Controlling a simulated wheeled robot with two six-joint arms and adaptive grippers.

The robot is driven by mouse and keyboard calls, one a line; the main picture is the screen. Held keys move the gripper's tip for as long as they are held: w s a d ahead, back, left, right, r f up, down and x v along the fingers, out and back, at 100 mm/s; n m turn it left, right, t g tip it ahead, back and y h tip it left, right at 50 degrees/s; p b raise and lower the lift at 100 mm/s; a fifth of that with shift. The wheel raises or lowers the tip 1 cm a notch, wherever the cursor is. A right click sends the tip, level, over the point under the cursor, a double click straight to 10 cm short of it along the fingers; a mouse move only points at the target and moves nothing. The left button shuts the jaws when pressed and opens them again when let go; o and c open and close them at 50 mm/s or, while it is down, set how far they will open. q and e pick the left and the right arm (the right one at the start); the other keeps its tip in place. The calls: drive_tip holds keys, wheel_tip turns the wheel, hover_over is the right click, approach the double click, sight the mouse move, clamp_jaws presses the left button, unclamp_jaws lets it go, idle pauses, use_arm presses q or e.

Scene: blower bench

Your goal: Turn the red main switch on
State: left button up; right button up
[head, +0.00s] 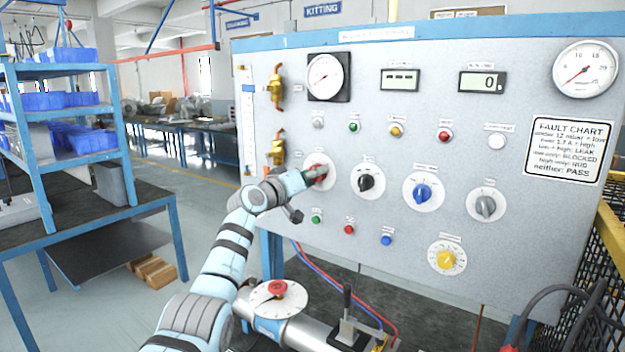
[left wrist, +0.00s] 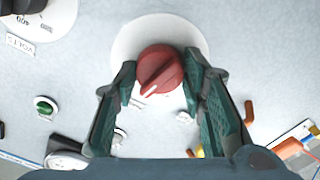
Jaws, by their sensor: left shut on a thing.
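The red main switch (head: 319,172) is a round red knob on a white disc, at the left of the row of knobs on the grey panel. In the left wrist view the red knob (left wrist: 160,70) shows a pale pointer line slanting to the lower left. My left gripper (head: 308,176) is at the switch, its two green fingers on either side of the knob. The fingers hide part of the switch in the head view. My right gripper is not in view.
Black (head: 366,183), blue (head: 423,192) and grey (head: 485,207) knobs sit to the right on the panel. A yellow knob (head: 446,259) is lower. Small buttons and gauges surround them.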

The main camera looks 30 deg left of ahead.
use_arm(q)
drive_tip(key=m, duration=0.6)
drive_tip(key=shift+m+b, duration=0.3)
drive_tip(key=shift+b, duration=0.1)
idle(0.3)
drive_tip(key=o, duration=1.2)
drive_tip(key=shift+c, duration=0.2)
drive_tip(key=s+a, duration=0.1)
drive_tip(key=s, duration=1.1)
drive_tip(key=shift+a, duration=0.4)
drive_tip(key=shift+w, duration=0.1)
